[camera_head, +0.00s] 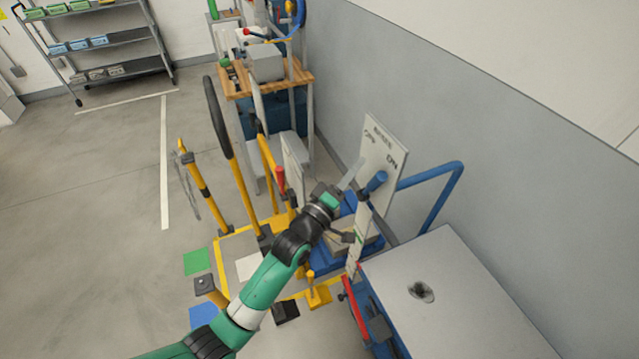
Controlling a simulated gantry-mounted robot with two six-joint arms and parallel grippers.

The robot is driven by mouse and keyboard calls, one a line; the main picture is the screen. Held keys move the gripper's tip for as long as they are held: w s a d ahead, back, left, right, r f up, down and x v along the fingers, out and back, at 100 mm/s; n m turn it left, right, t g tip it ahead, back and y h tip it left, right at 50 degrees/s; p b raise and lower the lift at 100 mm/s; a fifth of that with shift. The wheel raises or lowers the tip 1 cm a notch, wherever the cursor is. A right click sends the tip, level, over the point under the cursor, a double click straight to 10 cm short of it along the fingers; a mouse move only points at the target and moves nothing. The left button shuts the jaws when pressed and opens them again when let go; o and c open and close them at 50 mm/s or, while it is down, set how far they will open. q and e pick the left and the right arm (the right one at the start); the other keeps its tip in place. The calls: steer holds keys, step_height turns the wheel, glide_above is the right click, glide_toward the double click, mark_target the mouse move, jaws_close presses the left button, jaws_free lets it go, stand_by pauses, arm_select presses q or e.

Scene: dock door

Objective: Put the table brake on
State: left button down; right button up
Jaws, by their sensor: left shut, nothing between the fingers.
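A white upright panel (383,150) carries dark lettering, with what looks like ON near its right edge and a second mark further left. A blue-handled lever (375,184) sticks out from the panel's face below the lettering; I take it for the brake lever, though the wording is too small to confirm. My left gripper (351,174) is shut and empty, just left of the blue handle. A small gap seems to show between them, but contact is hard to judge. My right gripper is out of view.
A grey-topped table (455,295) stands at the lower right. A red handle (356,318) is at its left side. Yellow posts (240,188) and a second red handle (280,180) stand left of my wrist. The left floor is open.

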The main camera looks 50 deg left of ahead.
arm_select(q)
steer(key=p+v, duration=0.2)
steer(key=v, duration=0.8)
steer(key=shift+a, duration=0.15)
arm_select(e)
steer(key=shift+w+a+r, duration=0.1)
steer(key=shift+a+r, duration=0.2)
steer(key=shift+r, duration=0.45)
arm_select(q)
steer(key=shift+r, duration=0.15)
